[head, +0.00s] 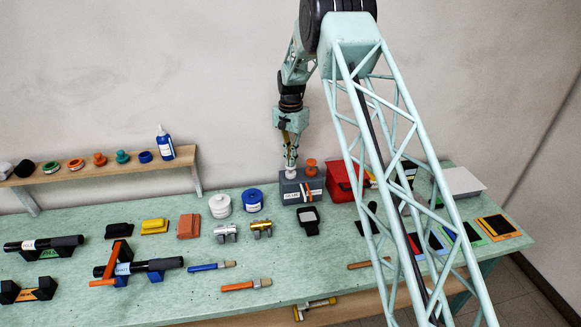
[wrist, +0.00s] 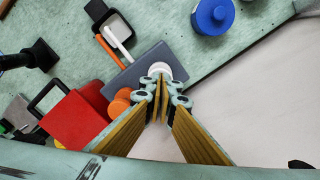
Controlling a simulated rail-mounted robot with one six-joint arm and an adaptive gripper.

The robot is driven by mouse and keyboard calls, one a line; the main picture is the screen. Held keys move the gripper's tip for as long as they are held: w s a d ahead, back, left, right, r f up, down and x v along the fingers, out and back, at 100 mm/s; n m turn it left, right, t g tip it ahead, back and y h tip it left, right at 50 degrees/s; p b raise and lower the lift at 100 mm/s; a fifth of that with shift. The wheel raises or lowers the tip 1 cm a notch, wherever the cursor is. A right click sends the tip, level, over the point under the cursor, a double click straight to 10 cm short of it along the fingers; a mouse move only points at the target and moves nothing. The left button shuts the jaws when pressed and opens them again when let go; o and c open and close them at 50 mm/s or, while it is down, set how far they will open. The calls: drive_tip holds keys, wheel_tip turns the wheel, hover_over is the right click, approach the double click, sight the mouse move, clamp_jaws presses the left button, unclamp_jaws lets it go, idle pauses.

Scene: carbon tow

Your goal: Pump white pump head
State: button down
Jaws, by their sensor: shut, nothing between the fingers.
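The white pump head (head: 291,174) sits on the left part of the top of a grey box (head: 289,197); in the wrist view it is a white disc (wrist: 160,68) just beyond my fingertips. An orange pump head (head: 310,167) stands to its right on the same box, and shows left of my fingers in the wrist view (wrist: 120,103). My gripper (head: 291,165) points down, shut and empty, directly over the white pump head. The fingertips (wrist: 160,80) overlap its edge in the wrist view; I cannot tell whether they touch it.
A red case (head: 343,184) stands close on the right of the box. A white round container (head: 220,205) and a blue one (head: 253,200) stand to its left. A black-framed scoop-like item (head: 309,221) lies in front. The wall is close behind.

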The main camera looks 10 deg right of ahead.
drive_tip(key=shift+r+p, duration=0.35)
drive_tip(key=shift+r, duration=0.9)
drive_tip(key=shift+r, duration=0.1)
